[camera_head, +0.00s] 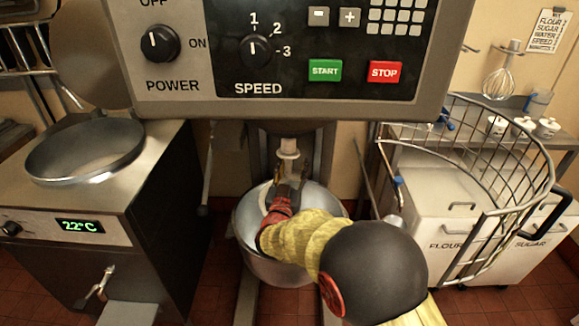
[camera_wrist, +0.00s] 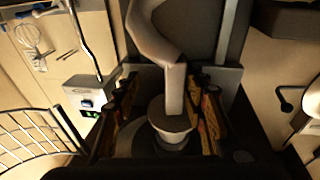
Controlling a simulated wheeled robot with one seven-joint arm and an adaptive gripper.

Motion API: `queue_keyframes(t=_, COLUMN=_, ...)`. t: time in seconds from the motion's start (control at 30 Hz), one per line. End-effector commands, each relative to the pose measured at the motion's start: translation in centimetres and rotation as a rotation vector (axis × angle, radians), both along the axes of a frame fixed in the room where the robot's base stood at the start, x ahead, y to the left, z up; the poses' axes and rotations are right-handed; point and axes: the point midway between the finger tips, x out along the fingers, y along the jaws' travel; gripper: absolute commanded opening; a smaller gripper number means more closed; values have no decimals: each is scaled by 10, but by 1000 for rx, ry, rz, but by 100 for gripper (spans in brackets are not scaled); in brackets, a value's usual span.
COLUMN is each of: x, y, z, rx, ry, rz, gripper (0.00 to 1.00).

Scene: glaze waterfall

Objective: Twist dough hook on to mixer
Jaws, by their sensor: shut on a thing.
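The mixer (camera_head: 275,100) fills the top middle of the head view, its control panel facing me. A pale vertical shaft piece (camera_head: 288,148) shows under the mixer head, just above my gripper (camera_head: 286,185). I cannot tell whether it touches the hook. My gripper is above and partly inside the metal bowl (camera_head: 245,232). In the wrist view, my gripper (camera_wrist: 167,110) is shut on the grey dough hook (camera_wrist: 156,40), its two fingers on either side of the shank. The hook's curved part and a round collar show; in the head view my arm hides most of it.
The wire bowl guard (camera_head: 505,200) stands swung out to the right. The flour bin (camera_head: 440,215) and a shelf with white jars (camera_head: 522,126) are behind it. A fryer-like unit (camera_head: 85,150) stands close on the left. A whisk (camera_head: 498,82) hangs on the wall.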

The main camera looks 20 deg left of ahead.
Motion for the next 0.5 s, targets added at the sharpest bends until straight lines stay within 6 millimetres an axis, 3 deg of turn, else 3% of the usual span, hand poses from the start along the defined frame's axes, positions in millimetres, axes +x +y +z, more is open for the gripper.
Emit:
queue_keyframes(t=0.13, x=2, y=-5, z=0, rx=5, ry=0, rz=-10, gripper=37)
queue_keyframes(t=0.5, x=1, y=-4, z=-3, rx=2, ry=5, rz=-7, gripper=37)
